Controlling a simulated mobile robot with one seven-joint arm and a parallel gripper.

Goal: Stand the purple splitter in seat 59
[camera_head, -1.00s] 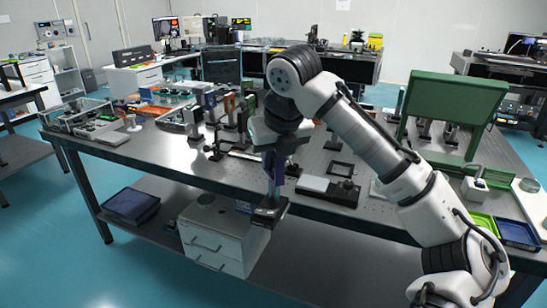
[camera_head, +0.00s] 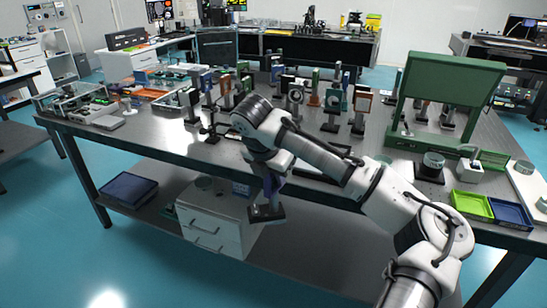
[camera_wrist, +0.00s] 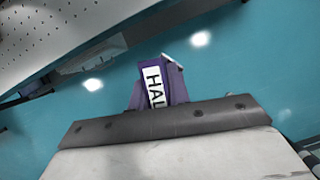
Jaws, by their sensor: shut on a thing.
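My gripper (camera_head: 266,170) is shut on the purple splitter (camera_head: 273,187), which hangs below it with a dark flat base (camera_head: 266,213) at its lower end. Gripper and splitter are in front of the optical table's near edge, over the floor side, not over the tabletop. In the wrist view the purple splitter (camera_wrist: 166,84) shows a white label reading "HAL"; its lower part is hidden behind the dark gripper body. I cannot make out seat 59 or any seat number.
The optical table (camera_head: 150,145) carries several post-mounted optics (camera_head: 335,100) at its middle and back. A green frame (camera_head: 455,75) stands at the right, near a green tray (camera_head: 472,204) and a blue tray (camera_head: 511,213). A white drawer unit (camera_head: 215,220) stands under the table.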

